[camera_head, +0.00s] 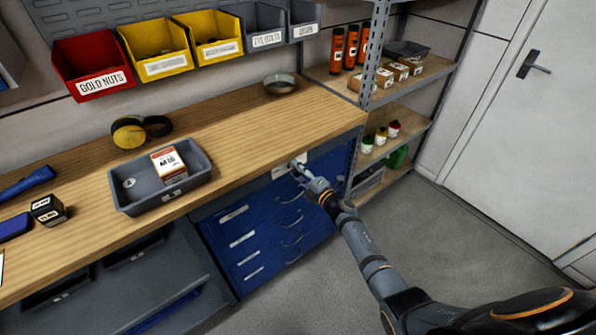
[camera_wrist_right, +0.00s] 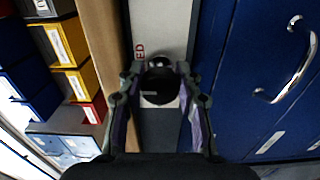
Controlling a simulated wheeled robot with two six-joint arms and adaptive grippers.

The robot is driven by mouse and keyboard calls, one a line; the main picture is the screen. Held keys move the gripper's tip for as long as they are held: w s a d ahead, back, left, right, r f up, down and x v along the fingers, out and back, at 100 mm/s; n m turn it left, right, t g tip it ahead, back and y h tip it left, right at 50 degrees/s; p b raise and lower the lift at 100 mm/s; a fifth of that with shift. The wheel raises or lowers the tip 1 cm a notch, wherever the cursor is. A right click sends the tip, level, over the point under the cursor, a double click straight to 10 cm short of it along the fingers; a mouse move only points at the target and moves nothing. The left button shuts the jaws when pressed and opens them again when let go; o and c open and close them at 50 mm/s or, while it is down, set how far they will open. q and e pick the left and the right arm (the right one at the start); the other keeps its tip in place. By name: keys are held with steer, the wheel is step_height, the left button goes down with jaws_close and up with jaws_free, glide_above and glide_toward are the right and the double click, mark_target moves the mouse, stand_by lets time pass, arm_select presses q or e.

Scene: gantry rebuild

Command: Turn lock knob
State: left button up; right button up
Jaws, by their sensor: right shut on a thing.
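The lock knob (camera_wrist_right: 158,86) is a round black knob on a pale plate (camera_wrist_right: 160,30) at the top of the blue drawer cabinet, just under the bench top. My right gripper (camera_wrist_right: 158,98) is shut on the knob, one finger on each side, in the right wrist view. Red letters ending in "ED" show on the plate beside it. In the head view my right gripper (camera_head: 301,168) reaches the cabinet's upper front and hides most of the knob. My left gripper is in neither view.
The blue drawer cabinet (camera_head: 240,239) has several drawers with metal handles. The wooden bench top (camera_head: 235,122) overhangs it and carries a grey tray (camera_head: 122,196) with a small box. A shelf rack (camera_head: 400,115) stands at right, with open floor (camera_head: 440,240) in front.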

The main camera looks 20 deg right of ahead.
steer(key=o, duration=1.1)
steer(key=shift+o, duration=0.2)
steer(key=v, duration=0.8)
